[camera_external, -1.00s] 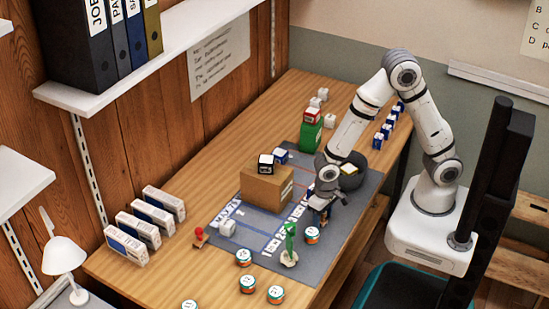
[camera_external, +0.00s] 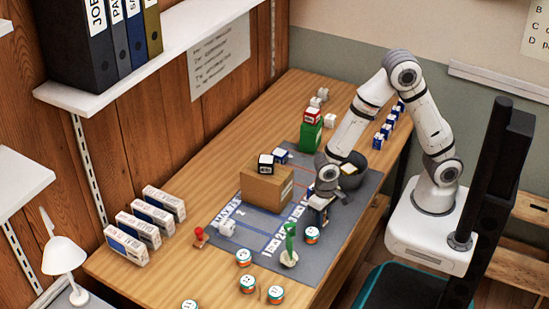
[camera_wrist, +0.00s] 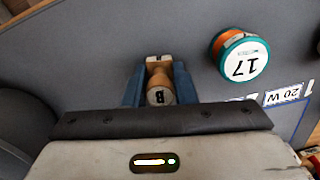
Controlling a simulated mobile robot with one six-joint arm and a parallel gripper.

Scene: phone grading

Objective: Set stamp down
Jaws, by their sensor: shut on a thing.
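My gripper (camera_external: 318,218) is shut on a wooden stamp (camera_wrist: 158,78) with a round knob marked "B". In the wrist view, the blue fingers (camera_wrist: 159,88) stand on either side of the stamp. The gripper points down over the right part of the grey mat (camera_external: 345,213). The stamp looks upright and very low over the mat; I cannot tell whether its base touches. In the external view, my fingers mostly hide the stamp.
A round tin marked "17" (camera_wrist: 240,52) lies close by; the external view shows a tin (camera_external: 312,235) beside my gripper. A green-handled thing (camera_external: 290,245) stands left of it. A cardboard box (camera_external: 265,188) and dark bowl (camera_external: 352,170) are farther back. A red stamp (camera_external: 200,236) stands at left.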

